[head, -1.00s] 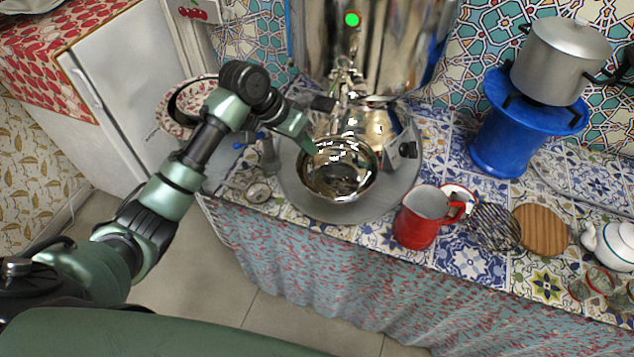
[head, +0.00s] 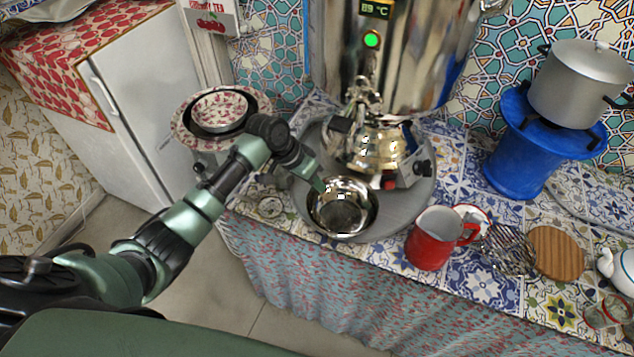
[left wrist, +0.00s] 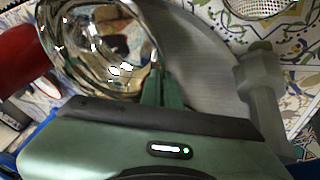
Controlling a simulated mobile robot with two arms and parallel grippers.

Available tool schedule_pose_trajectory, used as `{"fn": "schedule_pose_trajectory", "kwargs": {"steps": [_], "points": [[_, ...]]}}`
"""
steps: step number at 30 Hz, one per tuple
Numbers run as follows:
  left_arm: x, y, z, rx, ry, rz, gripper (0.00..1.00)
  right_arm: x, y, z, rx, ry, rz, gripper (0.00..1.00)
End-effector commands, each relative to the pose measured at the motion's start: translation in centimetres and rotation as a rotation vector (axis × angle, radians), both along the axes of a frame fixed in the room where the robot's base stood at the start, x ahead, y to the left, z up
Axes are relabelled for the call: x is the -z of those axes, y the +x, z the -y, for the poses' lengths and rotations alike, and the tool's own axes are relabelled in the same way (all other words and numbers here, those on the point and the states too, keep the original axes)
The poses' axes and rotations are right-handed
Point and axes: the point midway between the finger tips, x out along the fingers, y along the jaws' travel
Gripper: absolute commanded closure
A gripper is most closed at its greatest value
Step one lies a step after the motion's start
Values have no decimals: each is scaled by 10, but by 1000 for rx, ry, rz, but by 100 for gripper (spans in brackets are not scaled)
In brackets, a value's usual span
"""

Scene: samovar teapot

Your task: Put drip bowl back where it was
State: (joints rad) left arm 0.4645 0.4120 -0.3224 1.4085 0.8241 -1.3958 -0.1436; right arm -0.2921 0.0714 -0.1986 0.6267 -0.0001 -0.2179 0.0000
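The drip bowl (head: 342,212) is a shiny round metal bowl, open side up, at the front of the round grey tray (head: 408,205). I cannot tell whether it rests on the tray or hangs just above it. My left gripper (head: 320,185) is at the bowl's far left rim. In the left wrist view, the green fingers (left wrist: 160,88) close on the rim of the bowl (left wrist: 95,40); the fingertips are partly hidden. The samovar (head: 405,65) stands behind, with a shiny teapot (head: 378,148) in front of it. My right gripper is not in view.
A red mug (head: 430,240) stands right of the tray, near a wire rack (head: 508,250) and a wooden coaster (head: 556,253). A blue stove (head: 535,145) holds a pot (head: 583,82). A patterned bowl (head: 220,108) sits at left. The counter's front edge is close to the drip bowl.

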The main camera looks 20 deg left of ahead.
Motion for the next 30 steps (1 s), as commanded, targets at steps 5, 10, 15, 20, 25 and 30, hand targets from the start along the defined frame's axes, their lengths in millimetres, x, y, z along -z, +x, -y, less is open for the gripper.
{"fn": "schedule_pose_trajectory", "kwargs": {"steps": [5,10,15,20,25,30], "points": [[0,1,0,0,-2,1,100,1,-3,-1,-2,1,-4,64],[1,0,0,0,0,0,76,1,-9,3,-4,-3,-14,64],[0,0,0,0,0,0,76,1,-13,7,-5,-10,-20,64],[-5,-1,-2,0,0,1,76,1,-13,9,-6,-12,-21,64],[-30,-7,-13,0,2,3,76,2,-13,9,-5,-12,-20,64],[-63,-17,-27,0,2,3,76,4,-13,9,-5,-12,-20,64]]}}
